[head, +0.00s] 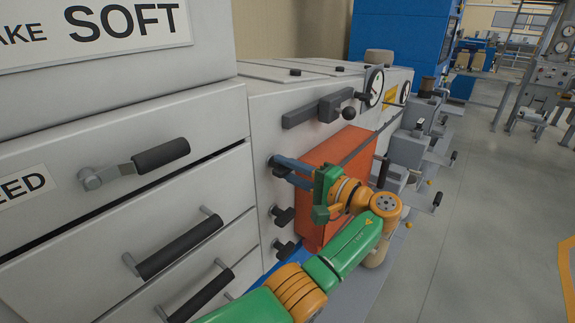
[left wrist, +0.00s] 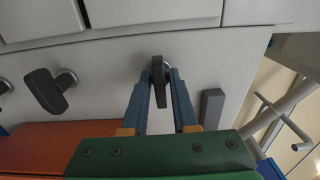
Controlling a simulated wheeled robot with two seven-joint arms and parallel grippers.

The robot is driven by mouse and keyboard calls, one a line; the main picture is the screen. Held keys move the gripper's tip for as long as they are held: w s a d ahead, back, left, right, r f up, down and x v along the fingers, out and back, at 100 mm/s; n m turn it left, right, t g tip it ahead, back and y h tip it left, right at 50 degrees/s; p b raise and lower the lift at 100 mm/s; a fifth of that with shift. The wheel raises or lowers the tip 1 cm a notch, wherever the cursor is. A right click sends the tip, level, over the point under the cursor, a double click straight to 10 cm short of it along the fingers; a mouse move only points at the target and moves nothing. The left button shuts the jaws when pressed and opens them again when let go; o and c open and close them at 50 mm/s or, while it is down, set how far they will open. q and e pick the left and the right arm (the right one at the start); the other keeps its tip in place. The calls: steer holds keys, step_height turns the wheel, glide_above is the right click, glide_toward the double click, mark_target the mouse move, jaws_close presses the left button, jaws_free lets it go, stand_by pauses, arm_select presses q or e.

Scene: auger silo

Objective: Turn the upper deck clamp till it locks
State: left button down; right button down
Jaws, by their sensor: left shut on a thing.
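The upper deck clamp (left wrist: 158,84) is a dark handle on the pale panel, seen between my blue fingers in the left wrist view. My left gripper (head: 280,166) is shut on it; it also shows in the left wrist view (left wrist: 162,78). In the head view my fingers hide most of this clamp. A second dark T-shaped clamp (head: 283,216) sits below it on the same panel, and a third (head: 284,248) sits lower still. The second one shows at left in the left wrist view (left wrist: 46,91). My right gripper is in neither view.
An orange-red box face (head: 340,165) stands right beside my left gripper. A grey lever with a black ball (head: 347,113) is above. Drawers with black handles (head: 180,245) are at left. Grey machine parts (head: 408,150) are at right, with open floor (head: 490,220) beyond.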

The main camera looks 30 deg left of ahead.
mark_target(290, 171)
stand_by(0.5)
arm_select(q)
steer(key=c, duration=0.9)
jaws_free()
steer(key=shift+c, duration=0.2)
steer(key=shift+o, duration=0.3)
steer(key=shift+a, duration=0.25)
steer(key=d+b, duration=0.1)
steer(key=d, duration=0.1)
steer(key=d+b, duration=0.3)
steer(key=d, duration=0.1)
steer(key=shift+s+d+f+b, duration=0.2)
steer(key=shift+s+d+b, duration=0.05)
steer(key=shift+d+b, duration=0.05)
steer(key=shift+d+r, duration=0.2)
steer(key=shift+d, duration=0.15)
steer(key=shift+s+a, duration=0.1)
steer(key=shift+a, duration=0.05)
